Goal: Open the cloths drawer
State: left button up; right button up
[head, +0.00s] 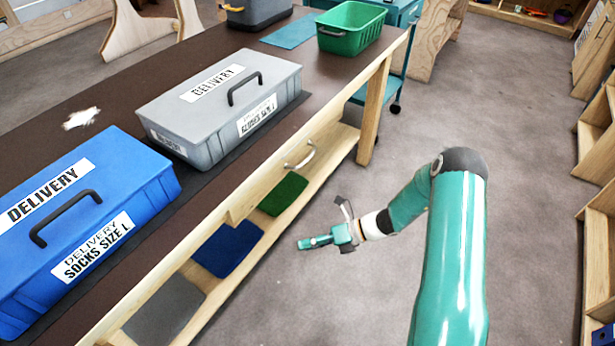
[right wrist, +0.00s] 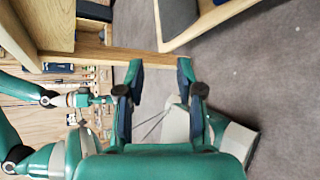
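The wooden drawer (head: 268,185) sits under the table top, with a pale curved handle (head: 300,157) on its front. Its front looks about flush with the table edge, so it appears shut; its inside is hidden. I cannot read a label on it. My right gripper (head: 315,243) is in front of the table, lower and nearer than the handle, apart from it. In the right wrist view its two fingers (right wrist: 160,72) are apart with nothing between them. Another teal arm, seemingly my left, shows at left in that view; its small gripper (right wrist: 98,99) is unclear.
A blue box (head: 130,185) and a grey box (head: 215,115) stand on the table (head: 90,120). Green, blue and grey pads (head: 228,250) lie on the lower shelf. A green bin (head: 350,30) is at the back.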

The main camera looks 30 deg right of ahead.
jog(key=w+d+r+m+t+h+b, duration=0.1)
jog(key=w+d+m+t, duration=0.25)
jog(key=d, duration=0.35)
jog(key=w+d+r+m+t+h+b, duration=0.1)
jog(key=w+d+r+m+t+b, duration=0.1)
jog(key=d+m+t, duration=0.3)
jog(key=m+t+h, duration=0.2)
jog(key=m+t, duration=0.1)
jog(key=m, duration=0.1)
send_near(310, 157)
jog(key=shift+g, duration=0.35)
jog(key=b+x, duration=0.1)
jog(key=x, duration=0.9)
jog(key=shift+d+b, duration=0.1)
jog(key=shift+b, duration=0.2)
pick_arm(q)
notch_tip(310, 157, down, 6)
jog(key=shift+f, duration=0.25)
pick_arm(e)
grip_shut()
